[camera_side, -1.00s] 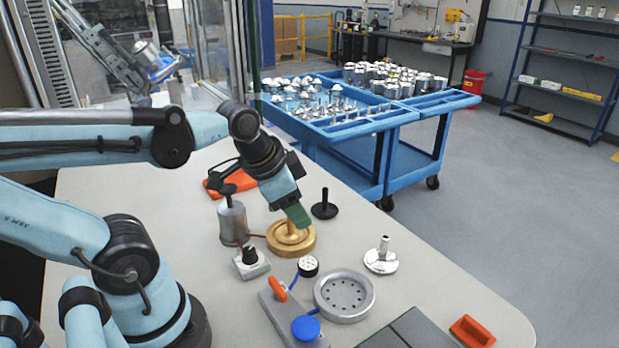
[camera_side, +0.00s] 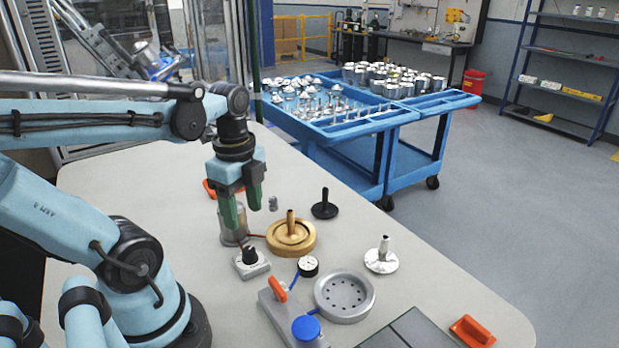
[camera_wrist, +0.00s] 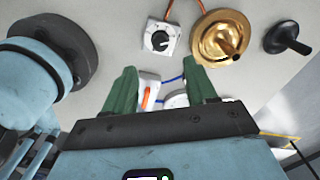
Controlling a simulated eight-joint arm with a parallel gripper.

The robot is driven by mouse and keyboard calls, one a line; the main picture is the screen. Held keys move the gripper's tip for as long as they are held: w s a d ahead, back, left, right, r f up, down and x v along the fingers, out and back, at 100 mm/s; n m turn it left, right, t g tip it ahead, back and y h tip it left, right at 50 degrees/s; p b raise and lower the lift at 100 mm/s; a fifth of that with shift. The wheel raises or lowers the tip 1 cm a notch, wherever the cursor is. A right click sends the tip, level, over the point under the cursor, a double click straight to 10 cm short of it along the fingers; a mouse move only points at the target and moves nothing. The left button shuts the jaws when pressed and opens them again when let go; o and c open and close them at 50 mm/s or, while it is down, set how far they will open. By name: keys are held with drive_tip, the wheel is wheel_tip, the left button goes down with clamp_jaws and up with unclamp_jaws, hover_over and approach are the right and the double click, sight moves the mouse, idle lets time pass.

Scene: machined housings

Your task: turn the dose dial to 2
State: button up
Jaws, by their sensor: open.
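The dose dial (camera_side: 251,262) is a small pale square block with a black knob on top, on the table left of the brass part. In the wrist view the dial (camera_wrist: 168,30) lies beyond my fingertips, and a white mark shows on its black knob (camera_wrist: 158,41). Any numbers are too small to read. My gripper (camera_side: 244,217) points down with its two green fingers apart and empty.
A brass stepped part (camera_side: 291,240) stands right of the dial. A black peg on a disc (camera_side: 324,208), a silver flanged part (camera_side: 381,259), a gauge (camera_side: 308,266) and a round grey housing (camera_side: 344,297) are nearby. A small grey piece (camera_side: 273,203) shows right of my fingers.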

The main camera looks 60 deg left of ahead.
sight(249, 250)
drive_tip(key=shift+f, duration=4.75)
drive_tip(key=shift+c, duration=0.5)
drive_tip(key=c, duration=1)
